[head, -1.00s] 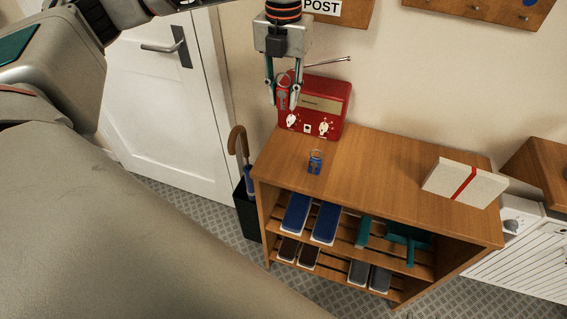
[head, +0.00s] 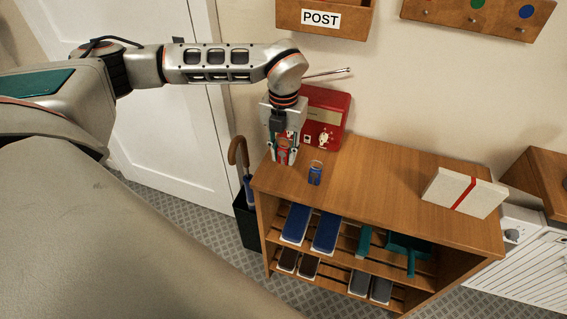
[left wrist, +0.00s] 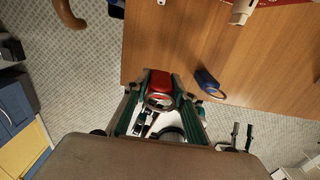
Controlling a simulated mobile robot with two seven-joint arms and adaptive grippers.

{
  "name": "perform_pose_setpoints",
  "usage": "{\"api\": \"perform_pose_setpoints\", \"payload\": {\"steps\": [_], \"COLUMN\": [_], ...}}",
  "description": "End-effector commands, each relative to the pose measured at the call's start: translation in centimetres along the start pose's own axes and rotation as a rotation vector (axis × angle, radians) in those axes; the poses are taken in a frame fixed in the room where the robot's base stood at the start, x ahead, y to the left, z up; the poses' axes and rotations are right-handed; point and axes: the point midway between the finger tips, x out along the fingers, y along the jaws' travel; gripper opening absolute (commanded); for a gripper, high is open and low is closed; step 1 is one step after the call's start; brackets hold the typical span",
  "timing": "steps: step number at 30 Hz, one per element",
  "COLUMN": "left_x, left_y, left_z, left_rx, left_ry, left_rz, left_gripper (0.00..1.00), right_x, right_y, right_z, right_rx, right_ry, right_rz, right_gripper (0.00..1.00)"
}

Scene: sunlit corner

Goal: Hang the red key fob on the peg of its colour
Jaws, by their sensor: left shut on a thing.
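The red key fob (head: 284,157) is held between the fingers of my left gripper (head: 285,158), low at the left end of the wooden cabinet top. In the left wrist view the red fob (left wrist: 159,82) and its metal ring sit between the shut fingers, near the cabinet's edge. I cannot tell whether the fob touches the top. The peg board (head: 455,14) is on the wall at upper right, cut by the frame's top. My right gripper is not in view.
A blue fob (head: 315,173) stands on the cabinet top (head: 385,180), right of my gripper. A red radio (head: 328,115) with a raised aerial is close behind the gripper. A white box (head: 464,191) lies at right. A POST box (head: 325,20) hangs above. An umbrella stand (head: 246,215) is at left.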

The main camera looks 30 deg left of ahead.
Motion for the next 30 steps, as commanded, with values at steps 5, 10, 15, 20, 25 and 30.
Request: {"api": "perform_pose_setpoints", "payload": {"steps": [5,10,15,20,25,30], "left_x": [1.0,3.1,4.4,4.4,4.8,4.8], "left_y": [0.0,0.0,0.0,0.0,0.0,0.0], "left_z": [0.0,-0.1,0.0,0.0,0.0,0.0], "left_rx": [0.0,0.001,0.001,0.001,0.001,0.001], "left_ry": [0.0,0.004,0.0,-0.001,0.0,-0.001], "left_rz": [0.0,0.001,0.0,0.0,0.0,0.0], "left_gripper": [0.05,0.05,0.05,0.05,0.05,0.42], "right_x": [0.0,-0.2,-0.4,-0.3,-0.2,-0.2], "right_y": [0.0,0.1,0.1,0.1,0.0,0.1], "right_z": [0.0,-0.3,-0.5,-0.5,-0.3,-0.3], "right_rx": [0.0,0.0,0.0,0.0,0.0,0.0], "right_ry": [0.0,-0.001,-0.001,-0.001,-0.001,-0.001], "right_rz": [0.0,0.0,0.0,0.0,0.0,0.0], "right_gripper": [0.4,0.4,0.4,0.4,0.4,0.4]}}
